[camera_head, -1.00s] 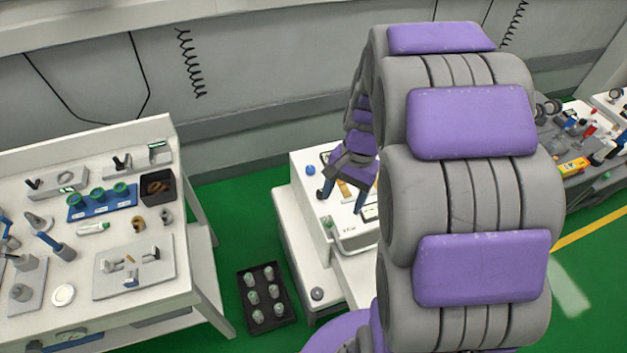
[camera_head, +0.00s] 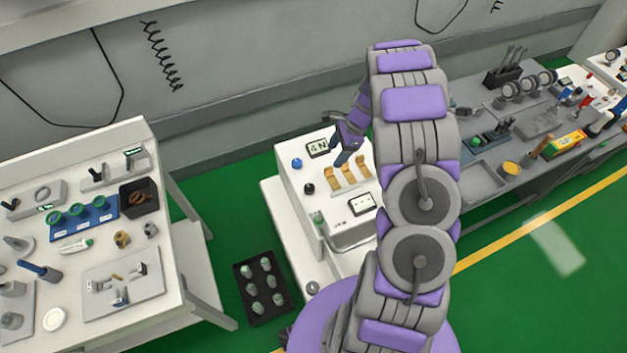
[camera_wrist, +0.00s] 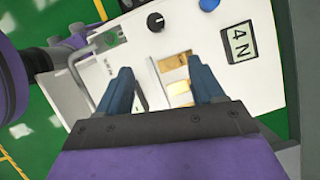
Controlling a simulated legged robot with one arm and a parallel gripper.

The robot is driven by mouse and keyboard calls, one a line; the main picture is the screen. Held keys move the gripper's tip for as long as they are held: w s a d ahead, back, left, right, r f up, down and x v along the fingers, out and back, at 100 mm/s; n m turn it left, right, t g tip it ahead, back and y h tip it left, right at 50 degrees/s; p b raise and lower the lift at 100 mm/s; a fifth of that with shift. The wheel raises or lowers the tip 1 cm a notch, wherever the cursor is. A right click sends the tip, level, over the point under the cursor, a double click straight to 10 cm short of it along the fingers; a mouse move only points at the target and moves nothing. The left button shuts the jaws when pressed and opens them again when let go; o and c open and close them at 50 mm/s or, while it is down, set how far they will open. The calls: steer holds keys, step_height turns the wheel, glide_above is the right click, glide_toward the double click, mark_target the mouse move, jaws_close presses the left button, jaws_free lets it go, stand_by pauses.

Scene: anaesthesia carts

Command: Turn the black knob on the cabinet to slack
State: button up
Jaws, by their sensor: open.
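The white cabinet (camera_head: 293,205) stands at the middle of the head view. Its black knob (camera_head: 309,188) sits on the top panel near the left edge, in front of a blue knob (camera_head: 296,163). In the wrist view the black knob (camera_wrist: 156,21) is round with a pale mark, at the top centre; its setting cannot be read. My gripper (camera_wrist: 160,63) is open and empty. Its two dark blue fingers are apart over the panel, with gold parts (camera_wrist: 180,90) showing between them. In the head view my gripper (camera_head: 341,157) is above the panel's back part, to the right of the black knob, not touching it.
A display (camera_head: 318,147) stands behind the gold levers (camera_head: 347,174), and another display (camera_head: 362,204) lies nearer. A white table (camera_head: 165,318) with tools is at the left, a grey bench (camera_head: 475,200) at the right. A black tray (camera_head: 245,300) of vials lies on the green floor.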

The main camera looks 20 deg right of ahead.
steer(key=b, duration=0.1)
glide_toward(309, 187)
steer(key=f, duration=0.2)
steer(key=f+b, duration=0.1)
steer(key=f, duration=0.3)
steer(key=shift+w+a+f, duration=0.25)
steer(key=shift+w+a, duration=0.05)
steer(key=shift+a, duration=0.1)
steer(key=a, duration=0.1)
steer(key=a+f, duration=0.1)
steer(key=shift+w+a+f, duration=0.1)
steer(key=shift+a+f, duration=0.1)
steer(key=shift+a, duration=0.55)
steer(key=shift+d, duration=0.55)
steer(key=shift+c, duration=0.4)
steer(key=shift+d+f, duration=0.1)
steer(key=shift+d, duration=0.5)
steer(key=c, duration=0.3)
steer(key=shift+c, duration=0.7)
steer(key=shift+a, duration=0.75)
steer(key=c, duration=0.5)
steer(key=shift+d, duration=0.1)
steer(key=shift+c, duration=0.2)
